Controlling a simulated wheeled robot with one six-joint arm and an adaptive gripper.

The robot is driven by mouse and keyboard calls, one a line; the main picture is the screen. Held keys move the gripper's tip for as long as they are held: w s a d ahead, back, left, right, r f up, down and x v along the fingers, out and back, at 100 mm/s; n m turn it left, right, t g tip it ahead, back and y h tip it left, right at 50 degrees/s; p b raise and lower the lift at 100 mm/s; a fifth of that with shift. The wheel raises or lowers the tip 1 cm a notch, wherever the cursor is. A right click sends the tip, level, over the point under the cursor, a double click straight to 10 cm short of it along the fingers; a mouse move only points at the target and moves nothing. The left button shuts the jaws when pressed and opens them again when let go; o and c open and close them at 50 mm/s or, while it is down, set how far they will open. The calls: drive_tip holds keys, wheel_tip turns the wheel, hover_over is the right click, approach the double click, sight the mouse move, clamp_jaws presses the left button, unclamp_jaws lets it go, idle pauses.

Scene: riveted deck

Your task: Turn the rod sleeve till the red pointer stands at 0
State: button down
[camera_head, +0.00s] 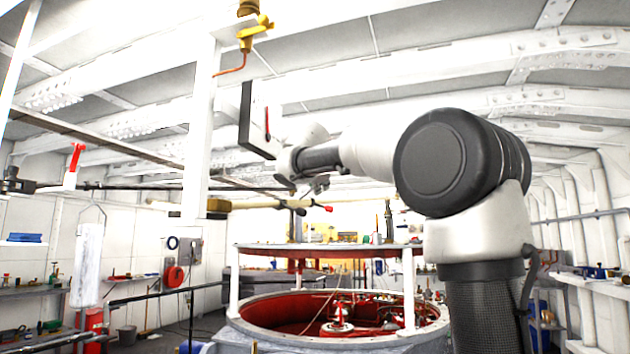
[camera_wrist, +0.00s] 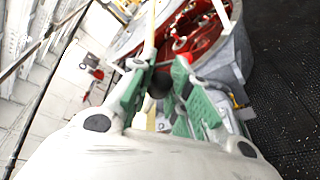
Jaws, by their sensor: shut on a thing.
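My gripper (camera_wrist: 160,88) is shut on a dark rounded piece, probably the rod sleeve (camera_wrist: 158,84), with a green-padded finger on each side. A pale yellow rod (camera_wrist: 150,48) runs past the fingers in the wrist view. In the head view, the long cream rod (camera_head: 250,204) lies about level below my wrist, with a red tip (camera_head: 328,208). A thin upright plate (camera_head: 249,118), seen nearly edge-on, carries a thin red pointer (camera_head: 267,124), which looks about upright. No scale or 0 can be read. The fingers hide most of the sleeve.
A round vessel (camera_head: 240,322) with a red interior and a raised round top stands below the arm. A white post (camera_head: 197,130) and a yellow fitting (camera_head: 254,32) are close to the plate. Dark floor matting (camera_wrist: 285,90) is bare at right in the wrist view.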

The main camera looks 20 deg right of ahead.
drive_tip(key=shift+s+d+f+m+t+y, duration=0.15)
drive_tip(key=shift+d+f+m+t, duration=0.05)
drive_tip(key=shift+f+m+t, duration=0.2)
drive_tip(key=shift+s+d+f+m+t+y, duration=0.2)
drive_tip(key=shift+f+m, duration=0.1)
drive_tip(key=shift+f, duration=0.2)
drive_tip(key=c, duration=1.3)
unclamp_jaws()
drive_tip(key=shift+c, duration=0.2)
drive_tip(key=v, duration=1.2)
drive_tip(key=shift+w, duration=0.1)
